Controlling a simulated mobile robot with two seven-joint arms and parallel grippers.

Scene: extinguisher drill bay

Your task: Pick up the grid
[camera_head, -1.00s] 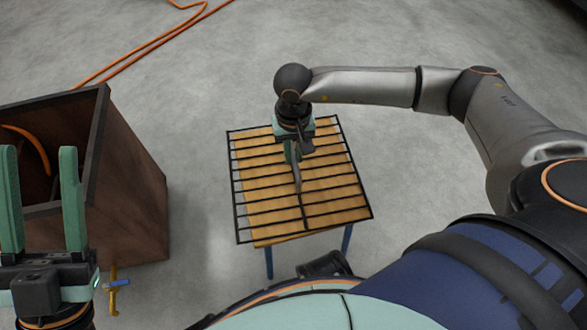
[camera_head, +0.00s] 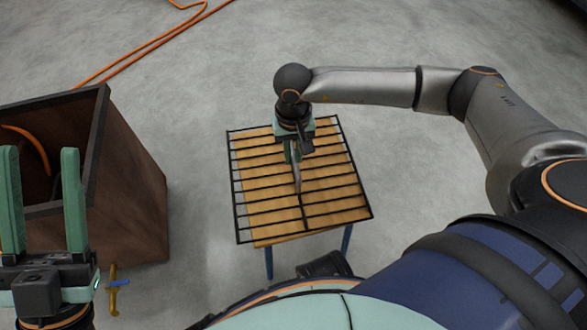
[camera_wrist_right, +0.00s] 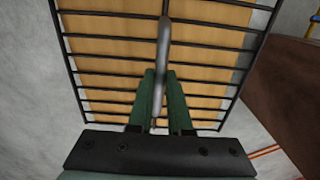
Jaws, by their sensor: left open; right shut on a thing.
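The grid (camera_head: 343,190) is a black wire rack lying over a small wooden table, slightly overhanging its edges. In the right wrist view the grid (camera_wrist_right: 215,52) fills the upper part, with a grey handle bar along its middle. My right gripper (camera_head: 293,160) is over the grid's middle, pointing down. In the right wrist view its green fingers (camera_wrist_right: 160,80) are closed on either side of the grey handle (camera_wrist_right: 163,45). My left gripper (camera_head: 42,190) is open and empty at the far left, with its fingers up in front of a brown box.
The wooden table (camera_head: 292,238) has blue legs. A brown open box (camera_head: 130,200) stands at the left with an orange curved thing (camera_head: 35,145) inside. A small yellow and blue item (camera_head: 115,284) is near the box. An orange hose (camera_head: 150,45) lies on the grey floor behind.

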